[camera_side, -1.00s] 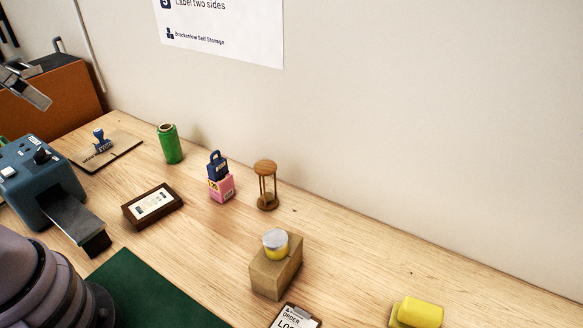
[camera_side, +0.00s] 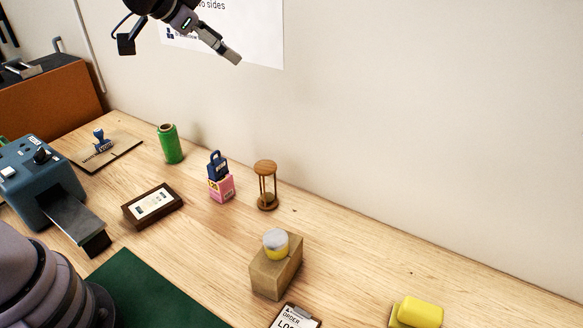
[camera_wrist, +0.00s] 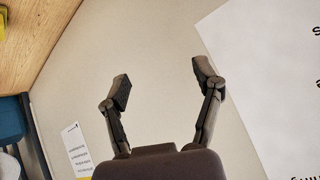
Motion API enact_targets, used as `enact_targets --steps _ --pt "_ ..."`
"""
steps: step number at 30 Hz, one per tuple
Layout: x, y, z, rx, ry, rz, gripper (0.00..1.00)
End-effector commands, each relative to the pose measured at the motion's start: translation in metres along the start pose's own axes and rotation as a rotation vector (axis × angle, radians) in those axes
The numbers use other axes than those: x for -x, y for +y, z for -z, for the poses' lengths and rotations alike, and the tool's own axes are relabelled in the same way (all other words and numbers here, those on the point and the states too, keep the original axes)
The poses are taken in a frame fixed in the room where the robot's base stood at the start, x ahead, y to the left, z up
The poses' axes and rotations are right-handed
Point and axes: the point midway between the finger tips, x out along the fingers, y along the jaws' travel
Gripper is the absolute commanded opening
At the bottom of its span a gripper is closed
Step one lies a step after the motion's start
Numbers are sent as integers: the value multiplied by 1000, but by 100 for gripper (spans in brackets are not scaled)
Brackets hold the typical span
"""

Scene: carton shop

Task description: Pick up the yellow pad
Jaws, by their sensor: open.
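The yellow pad (camera_side: 420,312) is a soft-looking yellow block at the lower right of the side view, lying on a flat tan piece near the picture's bottom edge. My gripper (camera_side: 232,56) is high at the top of the side view, in front of the wall poster, far up and left of the pad. In the wrist view my gripper (camera_wrist: 162,82) has its two fingers spread with nothing between them. A sliver of something yellow shows at the wrist view's left edge; I cannot tell what it is.
A small yellow tin with a grey lid (camera_side: 275,244) stands on a cardboard box (camera_side: 276,275).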

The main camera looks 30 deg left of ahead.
Motion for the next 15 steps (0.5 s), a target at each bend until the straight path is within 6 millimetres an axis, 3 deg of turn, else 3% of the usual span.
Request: enact_targets --steps 1,3,7,12,15 --pt "-32 22 13 -58 34 -51 65" --pt "-72 56 30 -132 102 -128 65" --pt "-136 138 41 -253 223 -311 65" --pt "-193 260 14 -359 355 -607 65" --pt "-207 318 -14 -386 404 -767 65"
